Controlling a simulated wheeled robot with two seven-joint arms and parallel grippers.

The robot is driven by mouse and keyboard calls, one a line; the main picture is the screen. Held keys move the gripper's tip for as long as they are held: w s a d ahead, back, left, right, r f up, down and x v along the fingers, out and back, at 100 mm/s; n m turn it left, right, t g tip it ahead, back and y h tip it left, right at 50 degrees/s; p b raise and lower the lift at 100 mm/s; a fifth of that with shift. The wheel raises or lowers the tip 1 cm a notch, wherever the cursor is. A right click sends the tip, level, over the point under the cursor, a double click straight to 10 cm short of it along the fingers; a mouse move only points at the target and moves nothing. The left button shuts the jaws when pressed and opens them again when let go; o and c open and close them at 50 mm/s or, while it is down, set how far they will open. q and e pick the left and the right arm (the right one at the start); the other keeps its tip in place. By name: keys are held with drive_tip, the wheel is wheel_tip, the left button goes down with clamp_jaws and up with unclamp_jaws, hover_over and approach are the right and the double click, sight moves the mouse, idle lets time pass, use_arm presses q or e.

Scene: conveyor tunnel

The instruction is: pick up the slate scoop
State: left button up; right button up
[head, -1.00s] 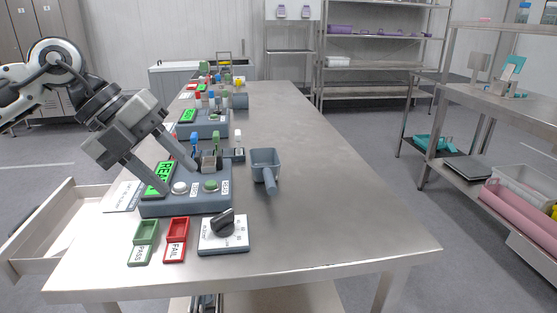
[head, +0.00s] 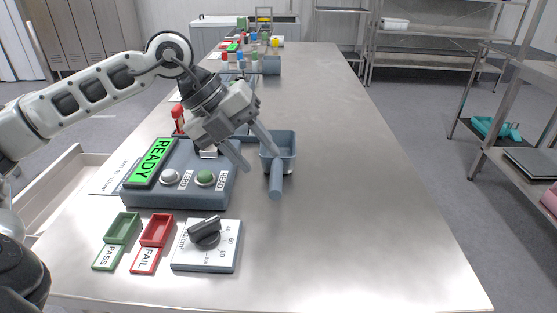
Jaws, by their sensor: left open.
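The slate scoop (head: 275,184) lies on the metal table in the head view, right of the console. Its square bowl is at the back and its round handle points towards me. My left gripper (head: 258,159) is open, with its two fingers spread just left of the scoop. One fingertip overlaps the bowl's left edge in the picture; I cannot tell whether it touches. Nothing is between the fingers. My right gripper is not in view.
A blue-grey console (head: 180,196) with a green READY screen stands left of the scoop. In front are a green PASS tray (head: 122,228), a red FAIL tray (head: 157,231) and a dial box (head: 208,257). The table (head: 370,190) is clear to the right.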

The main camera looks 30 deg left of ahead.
sight(273, 171)
use_arm(q)
drive_tip(key=shift+x, duration=3.4)
drive_tip(key=shift+w, duration=0.1)
drive_tip(key=shift+r, duration=0.1)
clamp_jaws()
